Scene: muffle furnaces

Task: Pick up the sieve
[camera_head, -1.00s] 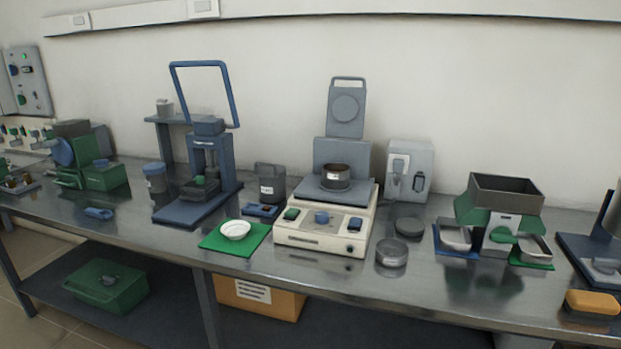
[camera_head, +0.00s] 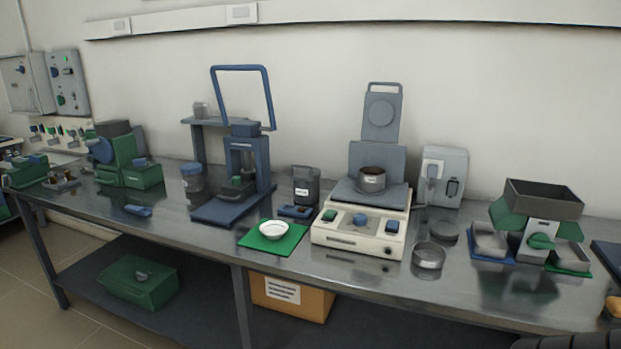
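Two round metal pieces look like the sieve, and I cannot tell which one it is. A shallow open metal ring (camera_head: 429,256) lies on the steel bench at the right of the cream machine, near the front edge. A darker round metal pan (camera_head: 372,180) with a small white label sits on the grey plate of that machine. Neither is touched by a gripper. Neither of my grippers is in view. A dark ribbed shape at the bottom right edge may be part of my arm.
The cream machine (camera_head: 358,238) stands mid-bench. A dark round lid (camera_head: 444,233) lies behind the ring. A white dish (camera_head: 273,230) rests on a green mat (camera_head: 296,240). A green splitter with a grey hopper (camera_head: 544,200) stands right. Bare steel bench (camera_head: 385,285) lies in front.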

